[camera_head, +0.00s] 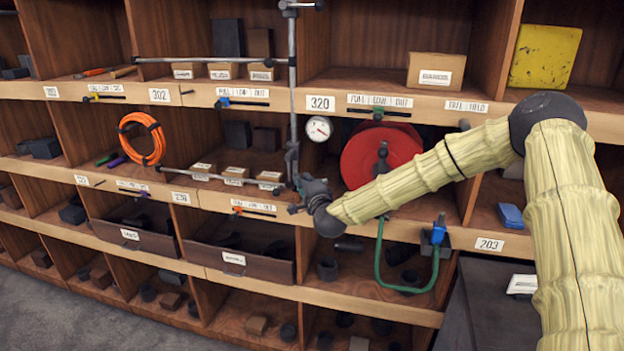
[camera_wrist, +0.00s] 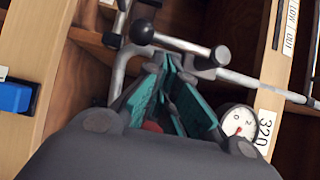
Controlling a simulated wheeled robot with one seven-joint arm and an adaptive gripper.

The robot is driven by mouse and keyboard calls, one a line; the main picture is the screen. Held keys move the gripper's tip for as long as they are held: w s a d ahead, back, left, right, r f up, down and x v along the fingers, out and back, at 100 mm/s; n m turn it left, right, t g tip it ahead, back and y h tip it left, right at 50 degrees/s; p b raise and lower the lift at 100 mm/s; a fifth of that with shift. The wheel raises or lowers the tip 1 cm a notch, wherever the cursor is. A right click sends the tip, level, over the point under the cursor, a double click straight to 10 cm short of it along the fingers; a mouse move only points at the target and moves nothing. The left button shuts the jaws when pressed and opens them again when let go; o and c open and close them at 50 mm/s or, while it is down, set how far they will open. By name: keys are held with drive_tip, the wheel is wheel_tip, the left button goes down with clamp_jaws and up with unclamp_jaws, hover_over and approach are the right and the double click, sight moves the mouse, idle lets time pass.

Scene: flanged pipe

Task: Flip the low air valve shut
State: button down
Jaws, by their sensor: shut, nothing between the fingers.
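A grey vertical pipe (camera_head: 292,85) runs up the shelf front, with a valve near its lower end beside my gripper. In the wrist view the valve's dark round hub (camera_wrist: 222,55) shows, with a grey lever rod (camera_wrist: 182,43) and a black ball knob (camera_wrist: 142,31). My gripper (camera_head: 298,190) is at the lower end of the pipe and hides part of the valve in the head view. In the wrist view my gripper's teal-padded fingers (camera_wrist: 168,92) are shut and empty, close to the lever and pipe. I cannot tell whether they touch.
A round pressure gauge (camera_head: 319,128) is right of the pipe. Horizontal pipes (camera_head: 225,180) branch left. A red hose reel (camera_head: 375,160) sits right of my gripper, and a green hose (camera_head: 405,290) hangs below. Shelf dividers and boxes (camera_head: 270,178) surround the pipe.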

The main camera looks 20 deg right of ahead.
drive_tip(key=shift+w+a, duration=0.25)
drive_tip(key=shift+w, duration=0.05)
drive_tip(key=shift+f, duration=0.1)
drive_tip(key=shift+a+f+b, duration=0.1)
drive_tip(key=shift+f+b, duration=0.1)
drive_tip(key=shift+b, duration=0.5)
drive_tip(key=shift+w+r+m, duration=0.1)
drive_tip(key=shift+m, duration=0.2)
